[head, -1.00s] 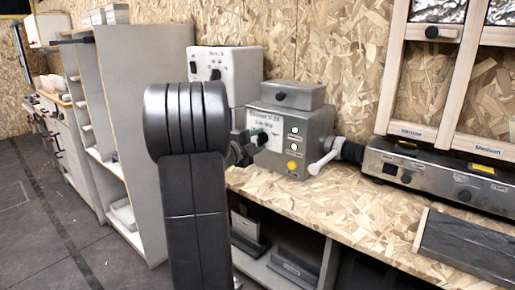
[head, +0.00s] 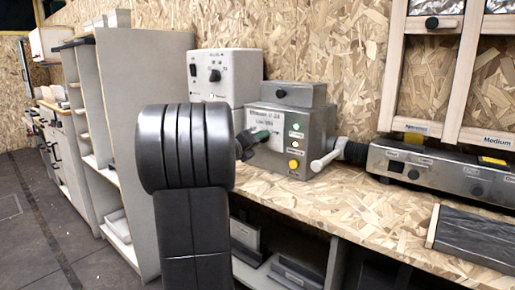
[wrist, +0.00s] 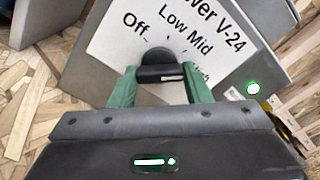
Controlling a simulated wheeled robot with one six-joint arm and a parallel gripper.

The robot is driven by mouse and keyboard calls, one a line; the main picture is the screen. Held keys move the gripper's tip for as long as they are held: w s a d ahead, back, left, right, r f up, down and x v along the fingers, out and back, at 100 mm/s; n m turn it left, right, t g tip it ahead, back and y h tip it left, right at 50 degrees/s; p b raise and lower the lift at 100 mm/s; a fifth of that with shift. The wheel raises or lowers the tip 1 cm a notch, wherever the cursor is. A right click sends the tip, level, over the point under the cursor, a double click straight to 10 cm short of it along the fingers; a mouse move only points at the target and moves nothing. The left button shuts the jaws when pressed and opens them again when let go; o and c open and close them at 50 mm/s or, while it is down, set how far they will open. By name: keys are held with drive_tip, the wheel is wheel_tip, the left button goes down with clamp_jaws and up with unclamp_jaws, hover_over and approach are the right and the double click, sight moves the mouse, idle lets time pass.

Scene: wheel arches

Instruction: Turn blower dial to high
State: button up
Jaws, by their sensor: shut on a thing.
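The blower dial (wrist: 158,62) is a black knob on a white panel (wrist: 105,42) marked Off, Low, Mid and a partly hidden last word. My gripper (wrist: 160,80) has green fingers on either side of the dial and is shut on it. The dial's pointer position is hard to tell. In the head view the grey blower box (head: 318,130) stands on the bench, and my gripper (head: 257,138) is at its front panel. My arm hides part of the panel, and the dial is not clear there.
Green and yellow round lights (head: 294,164) sit right of the panel. A pale lever handle (head: 325,161) sticks out beside the box. A white box with a knob (head: 222,78) stands behind left. A metal unit (head: 440,172) and a dark slab (head: 478,235) lie right along the bench (head: 350,205).

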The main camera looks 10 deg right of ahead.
drive_tip(key=shift+f+m+b, duration=0.2)
drive_tip(key=shift+m+b, duration=1.1)
drive_tip(key=shift+m, duration=0.7)
drive_tip(key=o, duration=1)
drive_tip(key=shift+r, duration=0.15)
drive_tip(key=shift+a, duration=0.1)
drive_tip(key=p+v, duration=0.2)
drive_tip(key=v, duration=1.1)
drive_tip(key=shift+s+a, duration=0.25)
